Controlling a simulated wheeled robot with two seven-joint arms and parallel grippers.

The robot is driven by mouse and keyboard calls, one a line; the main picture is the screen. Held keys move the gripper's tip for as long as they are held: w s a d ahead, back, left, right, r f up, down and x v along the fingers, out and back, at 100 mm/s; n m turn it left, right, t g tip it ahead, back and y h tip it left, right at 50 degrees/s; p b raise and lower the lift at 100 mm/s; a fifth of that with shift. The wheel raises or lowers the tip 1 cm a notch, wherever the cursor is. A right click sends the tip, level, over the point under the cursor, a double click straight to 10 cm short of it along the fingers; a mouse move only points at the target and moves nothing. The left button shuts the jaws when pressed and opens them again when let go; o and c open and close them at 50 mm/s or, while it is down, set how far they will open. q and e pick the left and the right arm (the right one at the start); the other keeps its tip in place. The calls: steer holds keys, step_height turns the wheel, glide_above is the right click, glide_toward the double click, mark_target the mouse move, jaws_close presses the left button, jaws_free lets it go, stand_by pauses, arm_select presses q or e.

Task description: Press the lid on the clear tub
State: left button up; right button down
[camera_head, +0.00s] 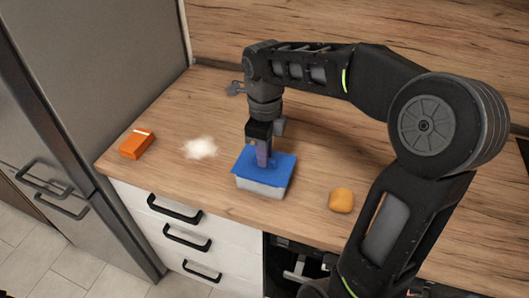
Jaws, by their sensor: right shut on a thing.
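A blue lid (281,166) lies over the top of the clear tub (262,187), which stands on the worktop near its front edge. The tub looks pale grey, and only its lower wall shows under the lid. My right gripper (263,158) points straight down at the middle of the lid and is shut on it. The fingertips and the part they grip are hard to make out. I cannot tell whether the lid is fully seated on the rim. My left gripper is not in view.
An orange box (136,144) lies at the left end of the worktop (175,185). A white fluffy thing (201,148) lies left of the tub, and an orange-yellow rounded thing (341,200) lies right of it. A fridge (95,110) stands at the left.

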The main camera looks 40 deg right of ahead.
stand_by(0.4)
steer(key=c, duration=1.3)
jaws_free()
steer(key=shift+c, duration=0.2)
steer(key=shift+o, duration=0.2)
steer(key=o, duration=0.4)
steer(key=shift+o, duration=0.2)
steer(key=shift+r, duration=0.1)
steer(key=shift+r+p, duration=2.55)
steer(key=shift+r, duration=0.85)
